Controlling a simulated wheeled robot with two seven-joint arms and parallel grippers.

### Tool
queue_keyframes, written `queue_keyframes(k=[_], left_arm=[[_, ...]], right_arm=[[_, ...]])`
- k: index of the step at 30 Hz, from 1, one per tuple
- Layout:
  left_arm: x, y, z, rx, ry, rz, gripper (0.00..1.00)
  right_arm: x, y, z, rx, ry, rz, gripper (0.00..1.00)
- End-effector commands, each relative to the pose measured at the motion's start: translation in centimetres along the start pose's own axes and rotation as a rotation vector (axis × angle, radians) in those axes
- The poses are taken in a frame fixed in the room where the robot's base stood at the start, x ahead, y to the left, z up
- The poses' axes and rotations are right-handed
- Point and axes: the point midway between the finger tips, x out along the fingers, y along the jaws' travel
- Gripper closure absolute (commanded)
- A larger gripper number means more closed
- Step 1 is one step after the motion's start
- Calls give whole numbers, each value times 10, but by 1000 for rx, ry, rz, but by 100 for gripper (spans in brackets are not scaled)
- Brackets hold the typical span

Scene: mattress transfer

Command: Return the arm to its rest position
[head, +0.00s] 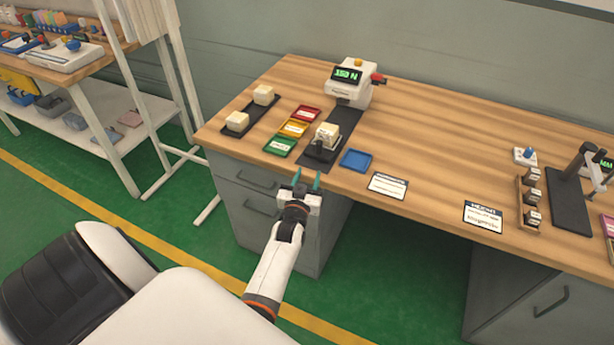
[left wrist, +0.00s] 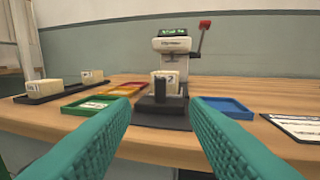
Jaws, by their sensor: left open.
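My left gripper (head: 306,182) is open and empty, in front of the workbench's front edge. Its two teal fingers stand wide apart in the left wrist view (left wrist: 163,140). Ahead of it, a cream block (head: 327,134) sits on the black base of a press-like tester (head: 350,88) with a lit green display and a red-tipped lever. The block also shows between the fingers in the left wrist view (left wrist: 170,80), clear of them. My right gripper is in neither view.
On the wooden workbench (head: 430,135) lie red, yellow and green trays (head: 280,146), a blue tray (head: 356,159), a black strip with two cream blocks (head: 263,95) and a label card (head: 388,185). A stand (head: 570,200) is at right. Grey drawers (head: 255,205) are below the bench.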

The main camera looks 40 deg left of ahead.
Motion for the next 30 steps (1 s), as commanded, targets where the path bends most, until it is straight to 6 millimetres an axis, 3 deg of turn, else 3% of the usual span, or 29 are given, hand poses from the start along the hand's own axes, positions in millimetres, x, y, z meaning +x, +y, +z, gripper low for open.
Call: queue_keyframes(k=[10,17,20,23,26,30], left_arm=[[0,0,0,0,-1,0,59],[-3,-3,-9,4,22,-11,59],[-14,-15,-41,18,98,-51,59],[-40,-33,-97,44,233,-117,59],[-81,-48,-161,82,397,-190,59],[-152,-56,-242,143,621,-279,59]], right_arm=[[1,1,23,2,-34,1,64],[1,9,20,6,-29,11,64],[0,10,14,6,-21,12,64],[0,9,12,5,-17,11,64],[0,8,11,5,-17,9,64],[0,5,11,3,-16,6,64]])
